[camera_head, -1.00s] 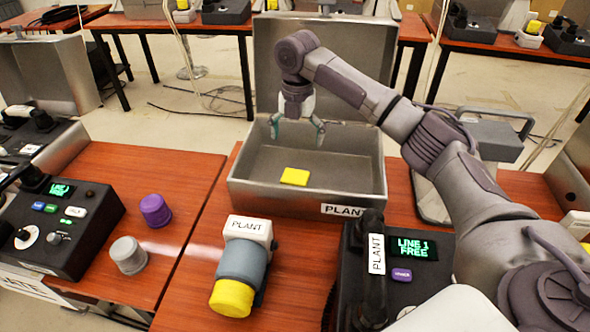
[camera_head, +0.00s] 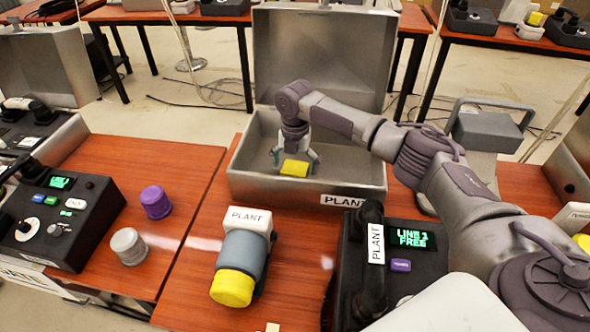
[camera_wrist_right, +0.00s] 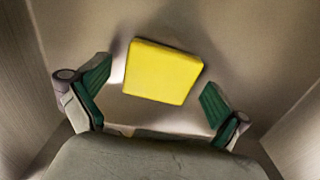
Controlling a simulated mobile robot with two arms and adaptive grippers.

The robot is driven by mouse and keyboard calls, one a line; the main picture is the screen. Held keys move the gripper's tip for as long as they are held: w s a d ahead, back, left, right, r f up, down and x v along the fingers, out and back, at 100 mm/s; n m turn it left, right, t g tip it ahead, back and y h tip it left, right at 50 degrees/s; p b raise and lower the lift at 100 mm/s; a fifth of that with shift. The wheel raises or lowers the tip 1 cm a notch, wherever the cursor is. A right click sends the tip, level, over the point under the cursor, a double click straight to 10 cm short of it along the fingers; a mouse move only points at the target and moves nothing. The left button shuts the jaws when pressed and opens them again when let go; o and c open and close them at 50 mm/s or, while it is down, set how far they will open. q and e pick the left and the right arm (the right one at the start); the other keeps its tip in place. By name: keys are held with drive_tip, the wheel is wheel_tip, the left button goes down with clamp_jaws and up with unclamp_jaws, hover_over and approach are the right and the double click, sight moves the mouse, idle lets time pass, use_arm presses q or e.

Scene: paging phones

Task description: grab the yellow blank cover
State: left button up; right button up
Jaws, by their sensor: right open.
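The yellow blank cover (camera_head: 295,168) is a small flat yellow block inside the open grey metal box labelled PLANT (camera_head: 250,186). My right gripper (camera_head: 294,160) is down inside the box, right at the cover. In the right wrist view the cover (camera_wrist_right: 162,71) lies between the two green finger pads of my right gripper (camera_wrist_right: 154,90), a little beyond their tips. The fingers are spread, with a gap on each side of the cover. My left gripper is not in view.
The box's raised lid (camera_head: 318,60) stands behind my right gripper, and its walls surround the fingers. In front are a grey connector with a yellow end (camera_head: 240,262) and a black phone unit (camera_head: 395,270). Purple (camera_head: 155,202) and grey (camera_head: 128,246) caps stand at left.

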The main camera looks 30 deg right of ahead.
drive_tip(key=c, duration=1.2)
drive_tip(key=shift+r, duration=0.15)
